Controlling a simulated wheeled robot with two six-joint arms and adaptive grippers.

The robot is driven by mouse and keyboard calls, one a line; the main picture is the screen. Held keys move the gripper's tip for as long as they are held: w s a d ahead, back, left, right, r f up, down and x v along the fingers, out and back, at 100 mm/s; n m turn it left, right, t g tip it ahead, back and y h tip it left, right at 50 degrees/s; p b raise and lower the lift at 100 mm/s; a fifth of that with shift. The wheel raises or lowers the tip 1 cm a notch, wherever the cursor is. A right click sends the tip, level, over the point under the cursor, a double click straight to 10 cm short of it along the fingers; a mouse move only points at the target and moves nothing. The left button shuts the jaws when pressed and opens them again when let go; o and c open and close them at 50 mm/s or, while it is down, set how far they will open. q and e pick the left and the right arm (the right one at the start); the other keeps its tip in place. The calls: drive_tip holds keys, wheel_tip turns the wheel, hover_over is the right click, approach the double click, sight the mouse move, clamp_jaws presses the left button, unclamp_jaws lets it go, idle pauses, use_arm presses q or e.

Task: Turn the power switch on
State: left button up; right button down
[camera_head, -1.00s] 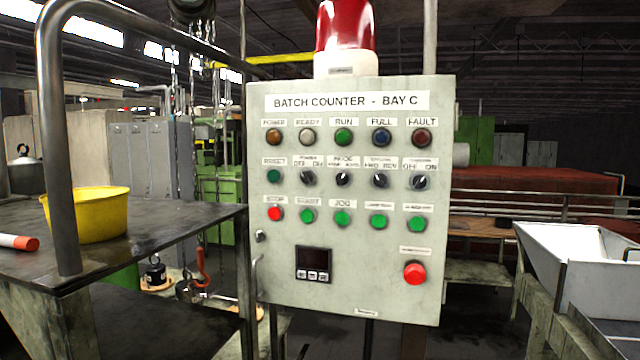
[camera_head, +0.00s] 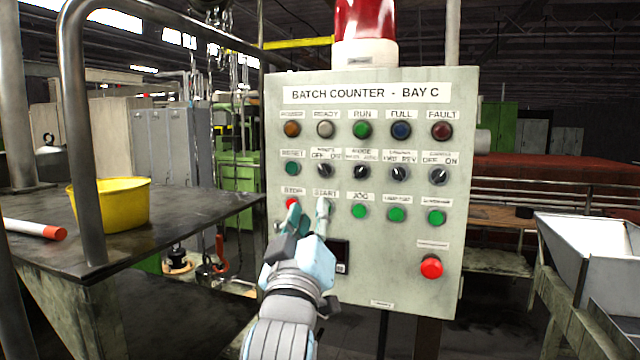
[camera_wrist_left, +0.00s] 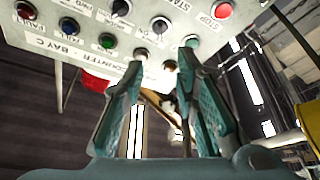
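The power switch (camera_head: 325,171) is a dark rotary knob with a pale pointer under an OFF ON label, second from the left in the middle row of the grey control panel (camera_head: 390,285). My left gripper (camera_head: 308,208) is open and empty in front of the panel's lower left, its fingertips over the STOP and START buttons, just below the switch in the head view. In the left wrist view the panel is turned over, and the switch (camera_wrist_left: 160,25) shows beyond the gap between the two fingers (camera_wrist_left: 164,50). I cannot tell the distance. My right gripper is not in view.
A red STOP button (camera_head: 292,204) is partly hidden behind the left fingers. The green reset button (camera_head: 292,168) and mode switch (camera_head: 361,171) flank the power switch. A table (camera_head: 200,215) with a yellow bowl (camera_head: 112,204) and a metal rail stand left. A hopper (camera_head: 590,250) stands right.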

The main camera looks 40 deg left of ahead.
sight(322, 169)
use_arm(q)
drive_tip(key=p+x, duration=0.4)
drive_tip(key=x, duration=0.9)
drive_tip(key=shift+w+f, duration=0.1)
drive_tip(key=shift+w, duration=0.1)
drive_tip(key=shift+w+a, duration=0.2)
drive_tip(key=shift+w, duration=0.2)
drive_tip(key=shift+c, duration=0.6)
clamp_jaws()
drive_tip(key=shift+s, duration=0.15)
